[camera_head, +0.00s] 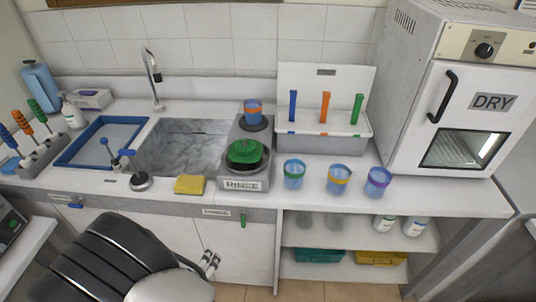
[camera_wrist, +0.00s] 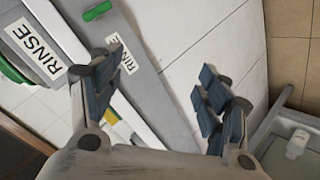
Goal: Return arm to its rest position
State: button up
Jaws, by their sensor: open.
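My gripper (camera_wrist: 162,95) is open and empty in the wrist view, its two padded fingers spread wide. Behind it show the counter's front edge, the cabinet front and part of the rinse station. In the head view my arm (camera_head: 120,255) is folded low at the lower left, in front of the cabinets. My gripper shows partly there (camera_head: 210,262), below the counter edge, apart from the things on the counter.
The counter holds a sink (camera_head: 185,148), a rinse station (camera_head: 243,184) with a green piece, a yellow sponge (camera_head: 190,185), several cups (camera_head: 338,180) and a drying oven (camera_head: 465,125). An open shelf (camera_head: 325,235) lies below. Some floor (camera_head: 300,292) is clear.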

jog(key=w+d+r+m+g+y, duration=0.1)
jog(key=w+r+m+g+y, duration=0.15)
jog(key=r, duration=0.45)
jog(key=w+r+m+g+y, duration=0.1)
jog(key=w+r, duration=0.2)
jog(key=r, duration=0.5)
jog(key=d+r+m+y, duration=0.1)
jog(key=d+r+m, duration=0.1)
jog(key=d+r, duration=0.65)
jog(key=s+d+r+m+g+h, duration=0.1)
jog(key=s+d+r, duration=0.3)
jog(key=s+d, duration=0.5)
jog(key=s+d+r+m+g+h, duration=0.1)
jog(key=s+d+r+m+h, duration=0.2)
jog(key=s+d, duration=0.6)
jog(key=d+r, duration=0.1)
jog(key=d, duration=0.4)
jog(key=shift+s+d+g, duration=0.3)
jog(key=shift+s+g, duration=0.05)
